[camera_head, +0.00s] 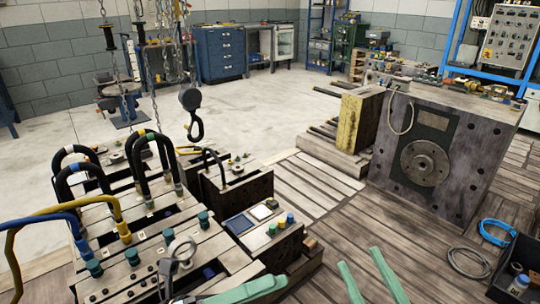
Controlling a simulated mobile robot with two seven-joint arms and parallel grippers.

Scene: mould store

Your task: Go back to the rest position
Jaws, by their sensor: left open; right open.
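My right gripper (359,258) shows at the bottom edge as two green fingers. They are apart with nothing between them, over the plank floor. My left gripper (262,287) shows at the bottom, left of the right one, as green fingers seen nearly side-on. It is in front of the near corner of the mould block with black hoses (205,262). I cannot tell whether it touches the block. I see nothing held in it. The arms behind both grippers are out of the frame.
A crane hook (192,113) hangs on chains above the hosed mould. A large steel mould (440,150) stands at the right. A blue hose coil (495,232) and a black crate (520,262) lie lower right. Plank floor (310,190) between the moulds is clear.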

